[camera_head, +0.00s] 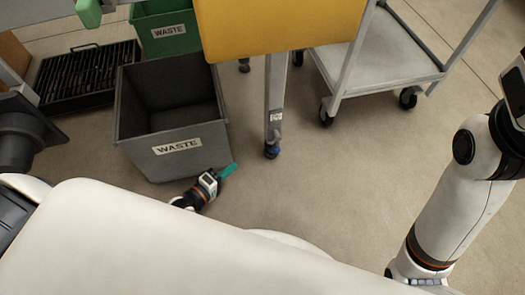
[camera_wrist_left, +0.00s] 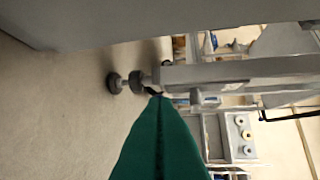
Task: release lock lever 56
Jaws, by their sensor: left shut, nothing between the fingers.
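The yellow table's leg (camera_head: 275,95) carries a small label, too small to read surely. My right gripper is out of view.
A grey waste bin (camera_head: 180,162) stands close behind and left of my left gripper. A green waste bin (camera_head: 168,45) and a black grate (camera_head: 85,78) lie beyond. A wheeled cart (camera_head: 395,60) stands at the right. The floor (camera_head: 340,180) right of the caster is clear.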

